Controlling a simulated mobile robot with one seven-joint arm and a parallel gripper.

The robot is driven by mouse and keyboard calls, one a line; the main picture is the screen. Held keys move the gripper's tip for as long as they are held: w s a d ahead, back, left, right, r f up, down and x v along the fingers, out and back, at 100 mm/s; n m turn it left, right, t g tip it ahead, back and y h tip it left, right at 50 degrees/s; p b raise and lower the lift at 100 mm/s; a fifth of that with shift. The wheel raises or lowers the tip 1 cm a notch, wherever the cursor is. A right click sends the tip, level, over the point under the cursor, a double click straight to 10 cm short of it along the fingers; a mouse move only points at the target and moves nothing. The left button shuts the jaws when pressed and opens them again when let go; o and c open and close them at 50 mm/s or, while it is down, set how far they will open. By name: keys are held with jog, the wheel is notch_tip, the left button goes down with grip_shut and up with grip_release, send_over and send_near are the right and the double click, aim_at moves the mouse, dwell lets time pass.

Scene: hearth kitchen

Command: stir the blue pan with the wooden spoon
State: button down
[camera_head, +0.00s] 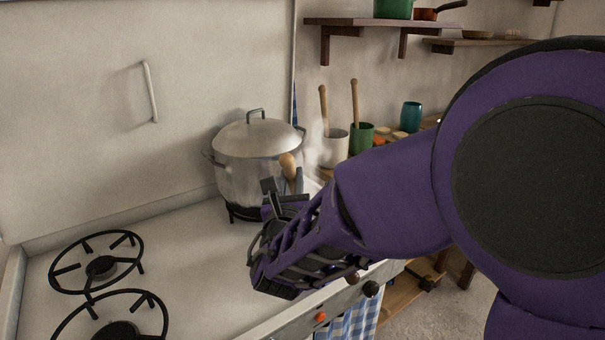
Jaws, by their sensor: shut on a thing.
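My gripper (283,190) is above the right side of the stovetop, in front of the tall metal pot. It is shut on a wooden spoon (289,164), whose pale rounded end sticks up out of the fingers. The rest of the spoon is hidden by my gripper and wrist. I cannot make out the blue pan in this view. My purple arm covers the right of the picture and part of the stove's front right.
A lidded metal pot (240,180) stands on a back burner, close behind my gripper. Two bare burners (100,266) are at left. Behind are a white crock (334,149) and a green crock (361,139) with wooden handles. Knobs (320,317) line the stove front.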

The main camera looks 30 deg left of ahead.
jog(key=shift+r, duration=0.15)
jog(key=s+r+p, duration=0.3)
jog(key=r+p, duration=0.1)
jog(key=r, duration=0.3)
jog(key=shift+s+r+p, duration=0.2)
jog(key=shift+r+p, duration=0.1)
jog(key=shift+r, duration=0.1)
dwell(0.5)
jog(key=shift+d, duration=0.1)
dwell(0.5)
jog(key=shift+r+p, duration=1.4)
jog(key=shift+r, duration=1.1)
